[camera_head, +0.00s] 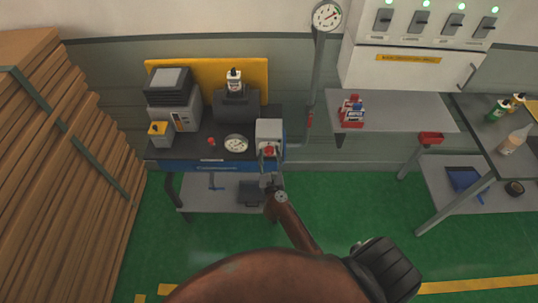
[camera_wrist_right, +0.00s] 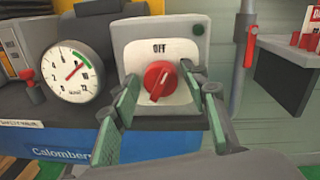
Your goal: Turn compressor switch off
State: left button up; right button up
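The compressor switch is a red rotary knob (camera_wrist_right: 160,82) on a white plate marked OFF at its top, on a grey box (camera_wrist_right: 198,50). The knob's grip is tilted, running from lower left to upper right, not straight up at the OFF mark. In the head view the knob (camera_head: 269,150) sits low on the grey box (camera_head: 269,130) at the right end of the blue compressor bench. My right gripper (camera_wrist_right: 163,95) is open, one finger on each side of the knob; I cannot tell whether they touch it. The right gripper (camera_head: 268,178) reaches up from below in the head view. My left gripper is not in view.
A pressure gauge (camera_wrist_right: 75,70) is left of the switch box, with a small red knob (camera_wrist_right: 30,88) beside it. A grey pipe with a red handle (camera_wrist_right: 250,46) is to the right. Stacked boards (camera_head: 60,150) stand at left.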

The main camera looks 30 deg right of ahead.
jog(key=c, duration=0.9)
jog(key=shift+r+n+p, duration=0.15)
jog(key=shift+n+p, duration=0.15)
jog(key=shift+p, duration=0.2)
jog(key=n+p, duration=0.3)
jog(key=p, duration=0.1)
jog(key=shift+a+r+n, duration=0.1)
jog(key=shift+n, duration=0.2)
jog(key=shift+f+n+p, duration=0.2)
jog(key=shift+n+p, duration=0.5)
jog(key=o, duration=1.2)
jog(key=shift+s, duration=0.1)
